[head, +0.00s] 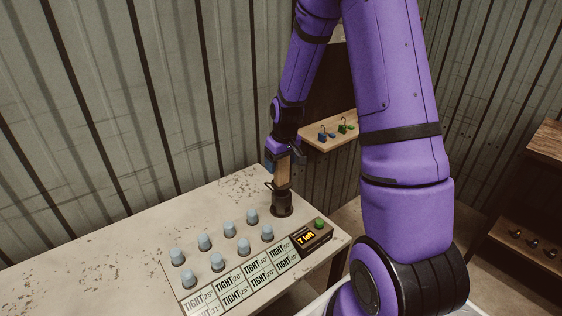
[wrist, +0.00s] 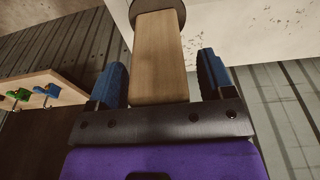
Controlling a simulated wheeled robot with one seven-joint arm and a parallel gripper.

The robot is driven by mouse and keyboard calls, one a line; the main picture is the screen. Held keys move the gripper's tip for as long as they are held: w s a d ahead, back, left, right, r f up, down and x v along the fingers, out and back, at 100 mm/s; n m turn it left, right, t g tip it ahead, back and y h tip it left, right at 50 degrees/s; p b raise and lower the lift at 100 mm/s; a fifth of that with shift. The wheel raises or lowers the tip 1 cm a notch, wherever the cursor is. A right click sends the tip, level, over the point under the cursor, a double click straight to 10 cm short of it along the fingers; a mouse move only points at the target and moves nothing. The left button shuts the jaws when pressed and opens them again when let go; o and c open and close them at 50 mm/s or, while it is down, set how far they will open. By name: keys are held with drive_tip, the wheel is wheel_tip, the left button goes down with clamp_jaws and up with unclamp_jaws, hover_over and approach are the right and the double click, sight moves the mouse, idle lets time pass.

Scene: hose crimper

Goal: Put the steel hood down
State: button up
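The steel hood (head: 282,205), a dark round piece with an upright pale wooden handle (head: 283,172), is at the far right corner of the table and appears to rest on it. My gripper (head: 283,155) is over it, pointing down. In the wrist view the wooden handle (wrist: 159,60) lies between my two blue fingers (wrist: 162,80), and the hood's dark rim (wrist: 158,8) shows at its far end. A narrow gap shows beside the handle, clearest at the right finger, so the fingers look open around it. The hood's underside is hidden.
Several pale blue caps (head: 243,246) stand on the pale table (head: 90,262) near a board of TIGHT labels (head: 235,297). A box with a green button (head: 319,222) reads "7 left". A wall shelf (head: 330,133) holds small blue and green items. The table's left is clear.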

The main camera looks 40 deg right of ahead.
wheel_tip(320, 180, up, 12)
drive_tip(key=s, duration=0.2)
drive_tip(key=s+a+r+t, duration=0.2)
drive_tip(key=s+a+r, duration=0.6)
drive_tip(key=s+r, duration=0.3)
drive_tip(key=s+a+r, duration=0.2)
drive_tip(key=s, duration=0.5)
drive_tip(key=s+a+r+t, duration=0.1)
drive_tip(key=s+a+r, duration=0.2)
drive_tip(key=s, duration=0.3)
drive_tip(key=shift+s+r, duration=0.25)
drive_tip(key=shift+s, duration=0.15)
